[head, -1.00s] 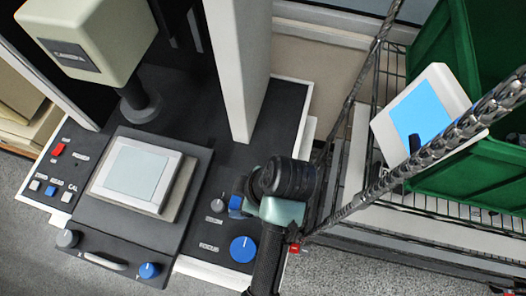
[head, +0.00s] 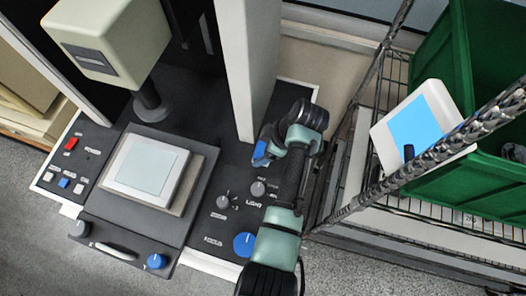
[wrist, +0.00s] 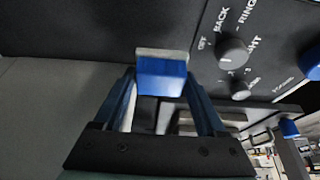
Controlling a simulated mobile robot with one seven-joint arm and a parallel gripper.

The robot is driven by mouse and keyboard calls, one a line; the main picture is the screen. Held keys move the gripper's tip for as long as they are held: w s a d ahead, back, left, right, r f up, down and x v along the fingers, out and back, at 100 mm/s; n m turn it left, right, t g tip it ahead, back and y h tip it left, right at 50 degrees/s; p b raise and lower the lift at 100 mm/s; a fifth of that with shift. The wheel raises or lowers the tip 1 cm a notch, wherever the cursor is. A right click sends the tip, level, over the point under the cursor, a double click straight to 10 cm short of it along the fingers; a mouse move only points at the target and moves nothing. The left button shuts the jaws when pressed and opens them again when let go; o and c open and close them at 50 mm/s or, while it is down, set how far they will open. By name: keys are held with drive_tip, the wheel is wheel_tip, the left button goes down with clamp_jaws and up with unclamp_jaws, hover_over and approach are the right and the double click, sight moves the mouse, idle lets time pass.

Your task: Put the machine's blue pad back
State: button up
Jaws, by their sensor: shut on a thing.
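My gripper (wrist: 162,90) is shut on a small block, taken to be the blue pad (wrist: 165,78). It has a blue face and a pale grey edge, and sits between the fingertips in the wrist view. In the head view my gripper (head: 262,155) is over the right part of the machine's black deck (head: 218,178), beside the pale column and behind the LIGHT knob. A blue patch shows at its tip. I cannot tell whether the block touches the deck. The machine's stage (head: 147,166) has a pale square plate.
The pale column (head: 247,70) and measuring head (head: 107,38) rise from the machine. Knobs (head: 258,188) and a blue FOCUS dial (head: 244,244) sit on the deck. At right, a wire rack holds a green crate (head: 478,180) and a white-framed, light-blue panel (head: 415,124).

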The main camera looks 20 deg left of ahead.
drive_tip(key=shift+f, duration=1.65)
drive_tip(key=shift+f, duration=0.2)
drive_tip(key=o, duration=1.2)
drive_tip(key=shift+r, duration=0.1)
drive_tip(key=shift+o, duration=0.2)
drive_tip(key=shift+r, duration=0.1)
